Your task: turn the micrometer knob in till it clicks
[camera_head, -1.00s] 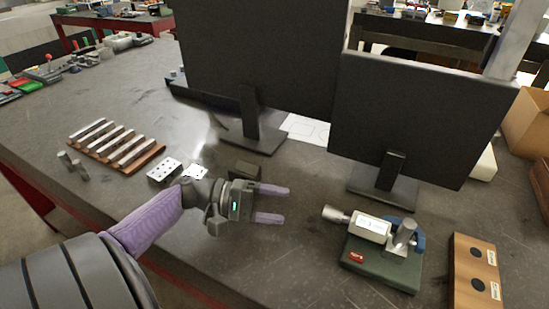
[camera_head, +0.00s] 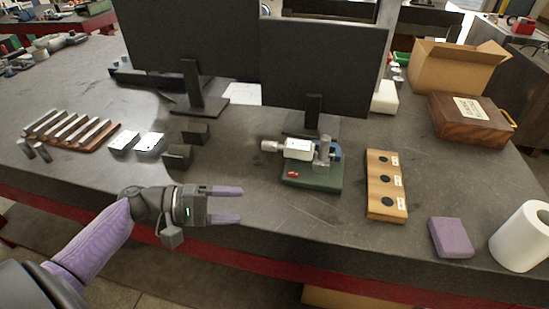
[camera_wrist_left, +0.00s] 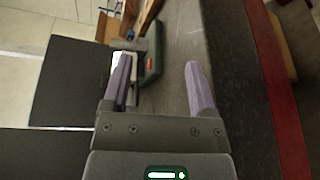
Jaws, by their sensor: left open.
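The micrometer (camera_head: 299,149) sits on a dark green base (camera_head: 313,178) in the middle of the dark table. It has a white body, a blue part at its right and a small red tag on the base. Its silver knob (camera_head: 269,146) points left. My left gripper (camera_head: 241,205) is open and empty, to the left of the base and nearer the table's front edge, apart from the knob. In the left wrist view the green base (camera_wrist_left: 152,52) shows beyond the purple fingers (camera_wrist_left: 160,85); the left finger partly hides the micrometer. My right gripper is not in view.
Two dark monitors (camera_head: 322,70) stand behind the micrometer. A wooden board with black discs (camera_head: 386,180) lies right of it. Small dark blocks (camera_head: 178,157) lie left. A purple block (camera_head: 450,238) and white roll (camera_head: 522,238) are at the right.

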